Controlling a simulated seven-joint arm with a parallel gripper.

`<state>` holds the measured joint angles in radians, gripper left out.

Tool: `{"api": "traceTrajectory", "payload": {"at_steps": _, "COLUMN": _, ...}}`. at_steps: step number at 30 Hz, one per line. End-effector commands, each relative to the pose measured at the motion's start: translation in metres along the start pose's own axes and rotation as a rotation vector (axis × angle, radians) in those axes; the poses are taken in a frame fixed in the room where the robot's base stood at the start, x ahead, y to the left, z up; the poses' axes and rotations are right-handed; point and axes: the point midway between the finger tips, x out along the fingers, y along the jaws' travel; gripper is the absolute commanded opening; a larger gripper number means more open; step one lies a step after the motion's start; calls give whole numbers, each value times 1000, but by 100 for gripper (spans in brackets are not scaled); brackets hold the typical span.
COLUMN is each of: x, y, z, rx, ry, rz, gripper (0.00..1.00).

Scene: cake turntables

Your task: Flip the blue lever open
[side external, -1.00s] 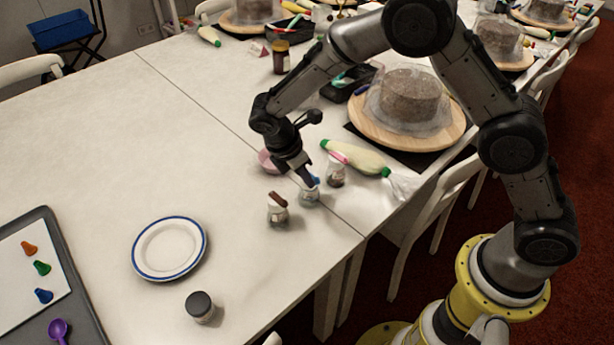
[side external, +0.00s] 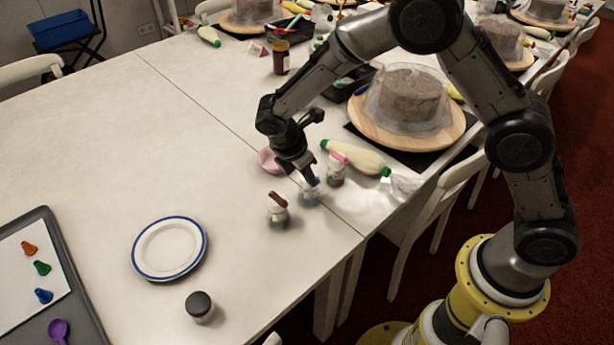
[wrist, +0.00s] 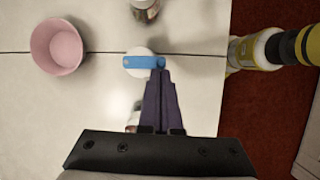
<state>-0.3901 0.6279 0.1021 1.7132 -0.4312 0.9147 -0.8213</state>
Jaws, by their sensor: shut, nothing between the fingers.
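The blue lever (wrist: 140,62) lies across the white round top of a small jar (side external: 309,198). In the wrist view its right end is at the tips of my gripper (wrist: 160,72). I cannot tell whether the tips touch it or hover just over it. In the side view my gripper (side external: 312,182) points down at this jar and hides most of the lever. The fingers are together with nothing between them. How far the lever is tilted is too small to tell.
A jar with a brown lever (side external: 278,209) stands to the left and one with a pink lever (side external: 337,170) to the right, both close. A pink bowl (wrist: 57,47) is nearby. A plate (side external: 169,248) and a dark-lidded jar (side external: 200,307) stand further left, with clear table around them.

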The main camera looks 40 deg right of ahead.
Motion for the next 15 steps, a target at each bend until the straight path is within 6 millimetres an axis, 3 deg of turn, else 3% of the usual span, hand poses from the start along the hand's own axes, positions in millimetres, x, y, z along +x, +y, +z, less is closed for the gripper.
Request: {"api": "traceTrajectory", "payload": {"at_steps": 15, "x": 3, "y": -4, "z": 9, "rx": -170, "ry": 0, "rz": 67, "gripper": 0}}
